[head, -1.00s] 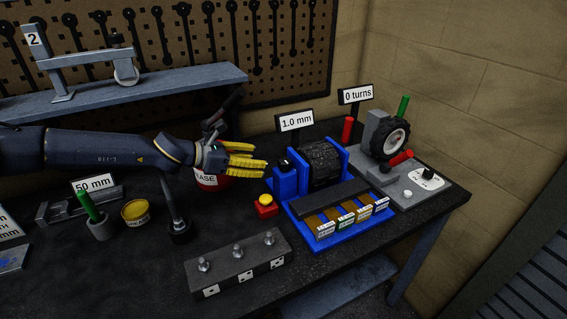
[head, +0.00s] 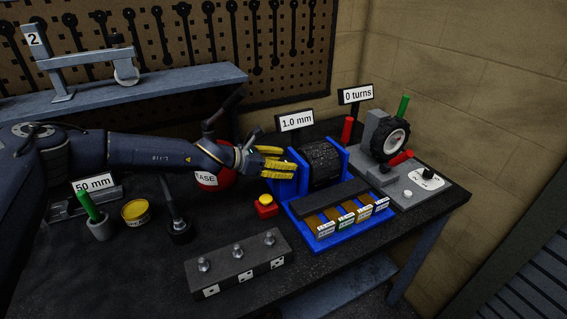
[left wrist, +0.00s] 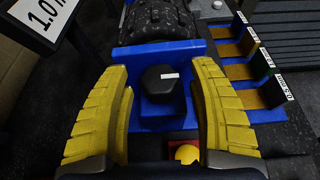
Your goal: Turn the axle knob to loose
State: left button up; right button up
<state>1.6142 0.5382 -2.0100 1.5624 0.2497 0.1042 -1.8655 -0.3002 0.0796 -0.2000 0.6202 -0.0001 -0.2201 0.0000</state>
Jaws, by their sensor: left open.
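The axle knob (left wrist: 160,79) is a dark faceted knob with a short white mark, on the end wall of the blue stand (left wrist: 205,117). In the left wrist view the mark points right. The stand (head: 331,237) holds a dark speckled roller (head: 322,163), which also shows in the wrist view (left wrist: 158,33). My left gripper (head: 287,161) is open, its yellow fingers on either side of the knob with gaps visible; it also shows in the wrist view (left wrist: 160,75). In the head view the fingers mostly hide the knob. My right gripper is out of view.
A red box with a yellow button (head: 266,205) stands close below my fingers. A "1.0 mm" sign (head: 296,121) is behind them. A red can (head: 210,180) sits under my forearm. A wheel rig (head: 390,140) stands right; a block with bolts (head: 238,265) is in front.

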pick_arm(q)
jog(key=c, duration=1.2)
jog(key=shift+s+n+t+y, duration=0.1)
jog(key=shift+n+t+y, duration=0.2)
jog(key=shift+n+t, duration=0.15)
jog(key=n+t+y, duration=0.2)
jog(key=n+t, duration=0.1)
jog(key=shift+d, duration=0.15)
jog(key=shift+n+t+y, duration=1.15)
jog(key=shift+n+y, duration=0.45)
jog(key=shift+n, duration=0.05)
jog(key=shift+r+n+y, duration=0.1)
jog(key=shift+n+y, duration=0.2)
